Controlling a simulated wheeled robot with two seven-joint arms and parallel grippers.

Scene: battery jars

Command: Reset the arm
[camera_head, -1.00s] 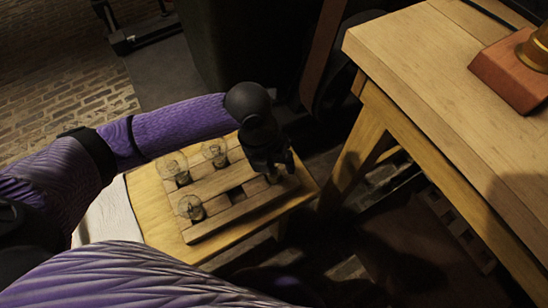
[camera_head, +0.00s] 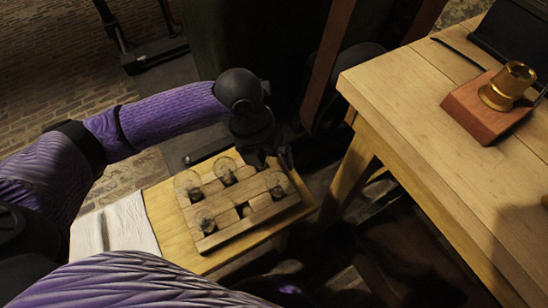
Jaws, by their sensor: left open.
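My left gripper (camera_head: 275,158) is at the end of the purple arm that comes in from the left. It is open, over the back edge of a slatted wooden rack (camera_head: 233,232). Several clear glass jars stand in the rack: a back-left jar (camera_head: 188,184), a back-middle jar (camera_head: 226,171), a right jar (camera_head: 277,184) and a front-left jar (camera_head: 204,221). The right jar is just below the fingers in the picture and looks apart from them. A dark empty hole (camera_head: 243,210) shows near the rack's front. My right gripper is out of view.
The rack lies on a low wooden stool (camera_head: 165,218), with a white cloth (camera_head: 125,228) at its left end. A taller wooden table (camera_head: 415,100) stands to the right. It bears a reddish block (camera_head: 480,118) with a brass cup (camera_head: 507,86). Dark floor lies between them.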

